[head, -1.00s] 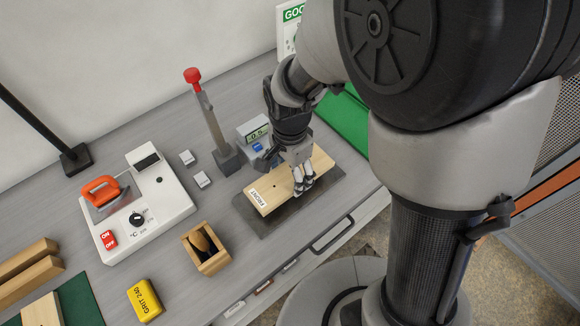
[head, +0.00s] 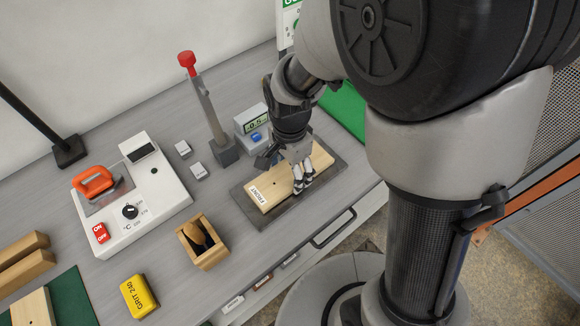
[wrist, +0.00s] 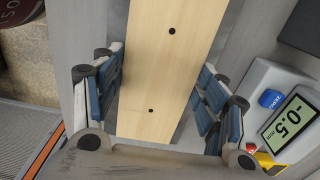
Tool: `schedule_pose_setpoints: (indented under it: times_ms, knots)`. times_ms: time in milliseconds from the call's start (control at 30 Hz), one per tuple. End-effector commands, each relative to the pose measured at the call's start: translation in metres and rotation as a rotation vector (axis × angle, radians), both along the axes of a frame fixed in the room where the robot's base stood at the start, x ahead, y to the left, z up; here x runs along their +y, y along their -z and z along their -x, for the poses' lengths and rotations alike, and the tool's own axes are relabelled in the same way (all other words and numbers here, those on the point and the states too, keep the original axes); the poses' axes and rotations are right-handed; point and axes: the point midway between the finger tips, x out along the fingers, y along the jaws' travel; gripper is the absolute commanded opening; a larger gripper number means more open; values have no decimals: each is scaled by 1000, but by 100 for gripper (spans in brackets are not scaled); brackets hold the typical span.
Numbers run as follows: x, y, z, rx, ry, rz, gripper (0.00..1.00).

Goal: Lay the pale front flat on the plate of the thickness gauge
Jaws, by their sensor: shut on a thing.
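The pale front (head: 278,184) is a light wooden board with a FRONT label at its left end. It lies level over the dark plate (head: 241,197) of the thickness gauge, whose rim shows around it. I cannot tell whether the board touches the plate. My gripper (head: 302,184) is shut across the board's width. In the wrist view, the blue-padded fingers of the gripper (wrist: 165,95) stand on both sides of the board (wrist: 165,60), which shows two dark holes. The gauge's display (head: 256,123) reads about -0.5, and also shows in the wrist view (wrist: 287,122).
A red-topped lever post (head: 210,112) stands behind the plate's left part. A green mat (head: 344,110) lies right.

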Motion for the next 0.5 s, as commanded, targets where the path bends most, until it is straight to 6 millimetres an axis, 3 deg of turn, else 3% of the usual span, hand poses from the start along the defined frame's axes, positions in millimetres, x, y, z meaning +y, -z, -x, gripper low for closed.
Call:
schedule_pose_setpoints:
  times_ms: [367, 400, 500]
  knots:
    - [0, 6, 0, 0, 0, 0, 36]
    - [0, 5, 0, 0, 0, 0, 68]
    - [0, 5, 0, 0, 0, 0, 75]
